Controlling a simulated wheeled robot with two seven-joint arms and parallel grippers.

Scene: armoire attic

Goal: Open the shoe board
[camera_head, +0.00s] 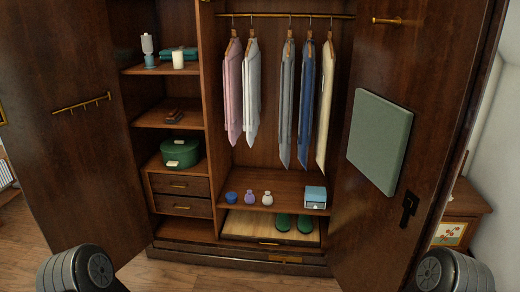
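The shoe board (252,224) is a light wooden panel low in the middle of the armoire, under the shelf with small bottles. It appears to sit inside the armoire, behind the front edge. A pair of green shoes (293,223) stands on its right part. A small dark handle (269,243) shows at its front edge. Below it, a brass-coloured plate or handle (285,259) is on the base. Only rounded dark links of my two arms show at the bottom left and bottom right corners. Neither gripper is in view.
Both armoire doors stand open, the left door (60,150) and the right door (345,230) flanking the opening. Two small drawers (180,185) are shut at left. Clothes (286,95) hang above. A blue-and-white box (315,197) sits on the shelf. Floor (220,279) in front is clear.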

